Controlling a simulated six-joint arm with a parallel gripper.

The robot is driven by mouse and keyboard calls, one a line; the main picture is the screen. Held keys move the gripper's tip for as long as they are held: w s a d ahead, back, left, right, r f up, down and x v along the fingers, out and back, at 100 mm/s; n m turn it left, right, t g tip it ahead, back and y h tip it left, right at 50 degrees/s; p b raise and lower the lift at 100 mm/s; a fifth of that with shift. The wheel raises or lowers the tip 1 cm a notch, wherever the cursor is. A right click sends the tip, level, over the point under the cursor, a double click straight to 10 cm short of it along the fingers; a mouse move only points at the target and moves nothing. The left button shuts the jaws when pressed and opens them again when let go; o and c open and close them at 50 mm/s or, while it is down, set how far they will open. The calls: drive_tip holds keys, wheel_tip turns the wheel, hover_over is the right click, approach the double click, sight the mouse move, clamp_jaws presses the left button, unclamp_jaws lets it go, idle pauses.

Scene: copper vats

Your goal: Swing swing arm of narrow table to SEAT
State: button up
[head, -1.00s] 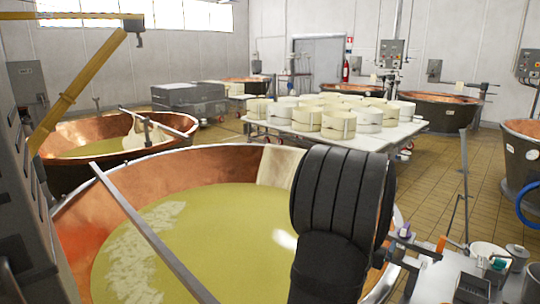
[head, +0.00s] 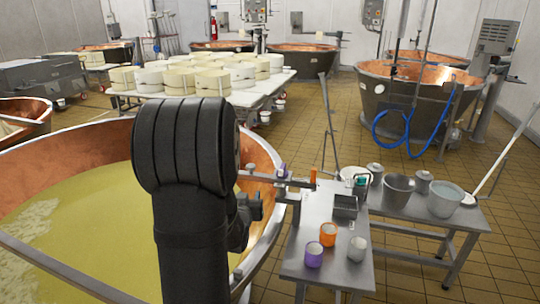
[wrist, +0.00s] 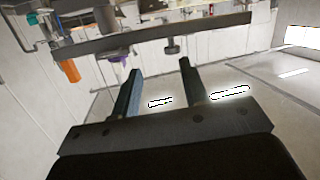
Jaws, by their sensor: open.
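The narrow table (head: 322,200) is a grey metal table at the right of the near vat in the head view. Its swing arm (head: 275,180) is a thin dark bar at the table's far end, reaching left over the vat's rim. An orange piece (head: 313,177) and a purple piece (head: 282,171) show along it. In the wrist view the bar (wrist: 215,32) crosses the top, with a dark round knob (wrist: 172,46) on it. My gripper (wrist: 158,68) is open and empty, its fingers pointing toward the bar around the knob. The SEAT mark cannot be made out.
Purple (head: 314,254), orange (head: 328,234) and pale (head: 357,248) cups stand on the narrow table, with a dark tray (head: 345,206) behind. A side table (head: 420,212) with pails stands to the right. The near copper vat (head: 90,165) holds yellow liquid.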

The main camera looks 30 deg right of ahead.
drive_tip(key=w+d+r+m+g+y, duration=0.1)
drive_tip(key=w, duration=0.2)
drive_tip(key=w+d+r+g+y, duration=0.1)
drive_tip(key=w, duration=0.2)
drive_tip(key=w+d+r+m+g+y, duration=0.1)
drive_tip(key=w+r, duration=0.1)
drive_tip(key=w, duration=0.2)
drive_tip(key=shift+w+d+m+y, duration=0.1)
drive_tip(key=shift+d+m+y, duration=0.2)
drive_tip(key=shift+d+y, duration=0.1)
wheel_tip(320, 180, up, 14)
drive_tip(key=m+g, duration=1.1)
hover_over(313, 169)
drive_tip(key=a, duration=0.6)
drive_tip(key=x, duration=1.1)
drive_tip(key=w+x, duration=0.1)
drive_tip(key=x, duration=0.5)
drive_tip(key=shift+a+f, duration=0.25)
drive_tip(key=shift+c, duration=0.2)
clamp_jaws()
